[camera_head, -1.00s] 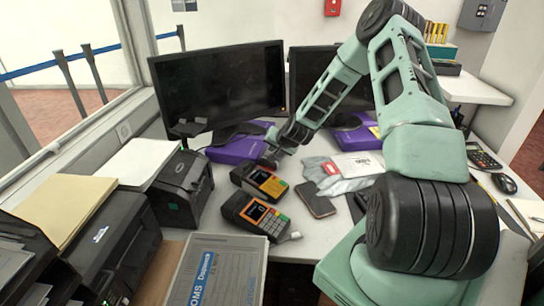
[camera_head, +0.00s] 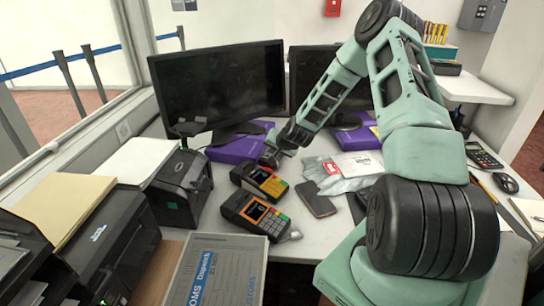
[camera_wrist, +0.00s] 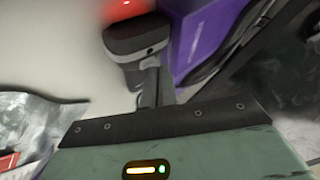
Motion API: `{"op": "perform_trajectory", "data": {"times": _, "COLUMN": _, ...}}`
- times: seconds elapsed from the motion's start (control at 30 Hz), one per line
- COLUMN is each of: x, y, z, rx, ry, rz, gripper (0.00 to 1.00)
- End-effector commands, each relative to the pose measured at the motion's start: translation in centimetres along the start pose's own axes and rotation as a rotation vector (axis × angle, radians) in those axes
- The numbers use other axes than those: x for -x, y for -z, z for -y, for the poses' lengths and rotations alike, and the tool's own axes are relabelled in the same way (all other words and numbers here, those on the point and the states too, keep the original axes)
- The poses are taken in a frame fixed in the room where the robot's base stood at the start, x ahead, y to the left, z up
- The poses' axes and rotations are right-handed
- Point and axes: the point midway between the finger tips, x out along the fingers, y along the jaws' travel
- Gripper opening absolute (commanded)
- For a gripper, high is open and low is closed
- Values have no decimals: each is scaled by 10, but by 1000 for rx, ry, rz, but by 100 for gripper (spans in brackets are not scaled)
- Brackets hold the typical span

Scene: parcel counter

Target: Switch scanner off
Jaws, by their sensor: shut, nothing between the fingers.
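In the wrist view my gripper's narrow dark fingers (camera_wrist: 152,88) are shut and empty. Whether they touch the scanner I cannot tell.
The purple box (camera_head: 237,145) lies under the left monitor (camera_head: 220,82). Two card terminals (camera_head: 257,217) stand in front of my gripper, with a black printer (camera_head: 182,185) to their left. A phone (camera_head: 316,198) and a grey bag (camera_head: 335,180) lie to the right.

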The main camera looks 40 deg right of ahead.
Motion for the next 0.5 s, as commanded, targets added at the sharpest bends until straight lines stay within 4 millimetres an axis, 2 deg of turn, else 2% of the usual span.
{"op": "perform_trajectory", "data": {"times": 0.5, "x": -5, "y": -3, "z": -3, "rx": 0, "ry": 0, "rz": 0, "gripper": 0}}
